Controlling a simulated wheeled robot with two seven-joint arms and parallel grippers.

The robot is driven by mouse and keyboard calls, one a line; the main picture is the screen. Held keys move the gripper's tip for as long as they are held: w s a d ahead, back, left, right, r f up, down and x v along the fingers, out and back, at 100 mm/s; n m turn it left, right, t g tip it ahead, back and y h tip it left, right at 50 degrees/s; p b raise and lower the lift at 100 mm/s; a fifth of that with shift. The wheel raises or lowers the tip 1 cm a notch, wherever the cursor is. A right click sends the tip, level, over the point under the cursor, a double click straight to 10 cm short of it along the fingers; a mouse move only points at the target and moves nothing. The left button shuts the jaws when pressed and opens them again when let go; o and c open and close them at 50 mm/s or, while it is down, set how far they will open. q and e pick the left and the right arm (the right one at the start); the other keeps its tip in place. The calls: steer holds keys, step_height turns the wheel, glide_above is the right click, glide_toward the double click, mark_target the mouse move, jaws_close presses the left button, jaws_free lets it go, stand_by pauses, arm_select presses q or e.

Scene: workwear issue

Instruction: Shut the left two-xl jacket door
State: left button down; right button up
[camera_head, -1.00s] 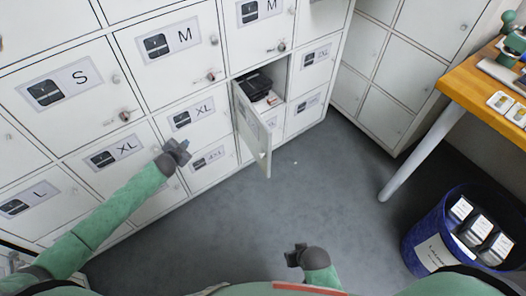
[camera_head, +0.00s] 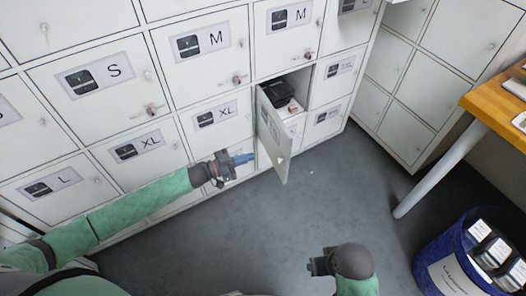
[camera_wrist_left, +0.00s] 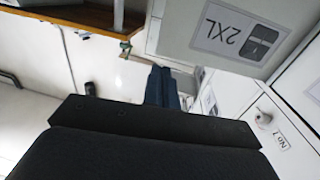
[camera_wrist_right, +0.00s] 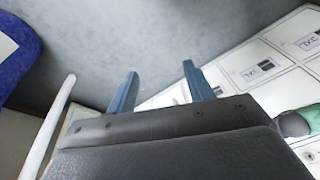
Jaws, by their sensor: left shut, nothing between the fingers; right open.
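The open jacket door (camera_head: 268,128) is a white panel hinged at its left side and swung out from its compartment. Its outer face, with an upside-down 2XL label, fills the upper right of the left wrist view (camera_wrist_left: 205,52). Dark folded items (camera_head: 286,98) show in the open compartment. My left gripper (camera_head: 248,158) is shut and empty, just left of the door's lower part, on its outer-face side; I cannot tell whether it touches. It also shows in the left wrist view (camera_wrist_left: 164,86). My right gripper (camera_head: 312,267) is open and empty, low over the floor (camera_wrist_right: 158,90).
Other locker doors (camera_head: 100,80) marked S, M, L and XL are shut, with keys or knobs sticking out. A wooden-topped table (camera_head: 497,108) and a blue bin (camera_head: 428,252) with dark packs stand at the right. The grey floor (camera_head: 345,200) between is clear.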

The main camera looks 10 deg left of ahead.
arm_select(q)
steer(key=p, duration=0.2)
glide_toward(288, 144)
steer(key=p+x, duration=0.1)
steer(key=x, duration=0.4)
steer(key=shift+w+d, duration=0.2)
steer(key=shift+d, duration=0.15)
steer(key=shift+w+d, duration=0.25)
steer(key=shift+d, duration=0.2)
arm_select(e)
step_height(288, 144, down, 6)
steer(key=w+d, duration=0.1)
steer(key=shift+d+f+g, duration=0.2)
steer(key=shift+f+g, duration=0.05)
steer(key=shift+g, duration=0.05)
